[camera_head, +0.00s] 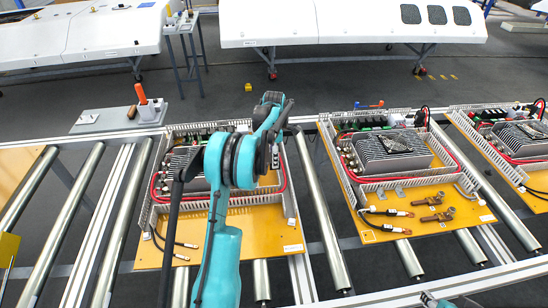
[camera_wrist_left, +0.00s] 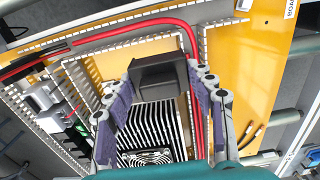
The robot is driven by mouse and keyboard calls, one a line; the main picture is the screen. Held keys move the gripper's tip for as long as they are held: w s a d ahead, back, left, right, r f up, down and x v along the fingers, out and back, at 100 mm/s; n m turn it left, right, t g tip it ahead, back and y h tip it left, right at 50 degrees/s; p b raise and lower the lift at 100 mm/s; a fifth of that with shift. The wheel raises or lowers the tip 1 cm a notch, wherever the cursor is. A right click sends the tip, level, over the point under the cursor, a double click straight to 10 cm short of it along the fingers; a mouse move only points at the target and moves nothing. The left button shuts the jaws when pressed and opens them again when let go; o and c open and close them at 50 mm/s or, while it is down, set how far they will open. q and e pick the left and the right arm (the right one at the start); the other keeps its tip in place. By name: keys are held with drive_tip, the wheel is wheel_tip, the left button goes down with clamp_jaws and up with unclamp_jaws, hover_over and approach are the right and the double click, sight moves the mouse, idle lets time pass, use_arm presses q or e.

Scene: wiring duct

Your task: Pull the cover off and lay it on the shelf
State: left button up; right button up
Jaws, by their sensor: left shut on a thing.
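My left gripper (camera_head: 275,152) is over the leftmost yellow board (camera_head: 245,222) in the head view, with its fingers largely hidden by my arm. A grey plate that looks like the shelf (camera_head: 88,124) is at the back left in the head view.
An orange-handled tool stands in a holder (camera_head: 146,110) on the grey plate. Slotted duct walls (camera_wrist_left: 70,80) and a red cable (camera_wrist_left: 150,24) surround the heat sink. More boards (camera_head: 420,220) lie to the right on the roller conveyor. Bare rollers (camera_head: 75,205) are at left.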

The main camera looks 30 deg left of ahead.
use_arm(q)
drive_tip(key=shift+r+p, duration=0.85)
drive_tip(key=shift+r, duration=0.65)
